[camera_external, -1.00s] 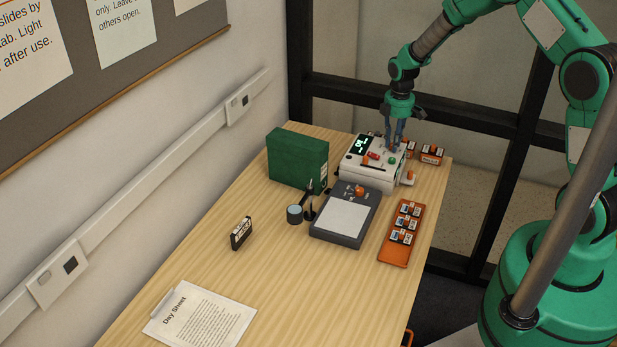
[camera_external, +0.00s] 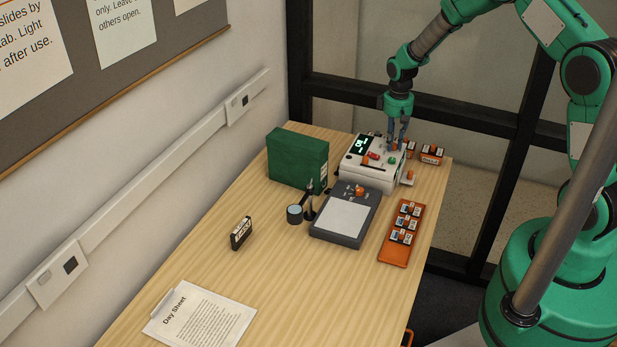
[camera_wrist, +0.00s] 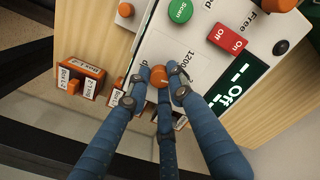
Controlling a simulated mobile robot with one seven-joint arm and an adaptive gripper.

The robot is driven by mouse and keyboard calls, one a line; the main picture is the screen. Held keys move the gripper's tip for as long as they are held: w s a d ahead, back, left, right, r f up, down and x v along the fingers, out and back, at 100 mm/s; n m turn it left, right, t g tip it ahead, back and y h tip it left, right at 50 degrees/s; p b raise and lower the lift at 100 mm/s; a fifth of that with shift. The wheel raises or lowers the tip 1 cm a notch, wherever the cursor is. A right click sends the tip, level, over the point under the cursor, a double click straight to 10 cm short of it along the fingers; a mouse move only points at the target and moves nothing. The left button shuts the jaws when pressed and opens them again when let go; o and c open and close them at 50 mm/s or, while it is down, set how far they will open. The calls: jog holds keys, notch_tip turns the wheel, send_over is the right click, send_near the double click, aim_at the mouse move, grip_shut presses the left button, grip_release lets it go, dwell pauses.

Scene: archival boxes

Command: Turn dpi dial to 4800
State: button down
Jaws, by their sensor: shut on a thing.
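The white scanner (camera_external: 366,176) stands near the back right of the table. In the wrist view its top face (camera_wrist: 150,32) carries the orange dial (camera_wrist: 159,77), with a printed "1200" label beside it. My gripper (camera_wrist: 160,84) comes down over the dial, and its blue fingers are closed around it. The dial's pointer and most of its scale are hidden by the fingers. In the external view my gripper (camera_external: 397,143) reaches the scanner top from above. The dark display (camera_wrist: 235,98) reads "Off".
Orange boxes (camera_external: 432,155) stand behind the scanner. A green box (camera_external: 298,158), a grey light pad (camera_external: 345,217) and an orange slide tray (camera_external: 401,234) are nearby. The front table is clearer.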

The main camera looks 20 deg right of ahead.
jog(key=m, duration=0.7)
jog(key=shift+w+r, duration=0.1)
jog(key=shift+w, duration=0.05)
jog(key=m, duration=0.7)
jog(key=shift+p, duration=0.3)
jog(key=c, duration=1.6)
grip_release()
jog(key=shift+o, duration=0.3)
notch_tip(320, 180, up, 12)
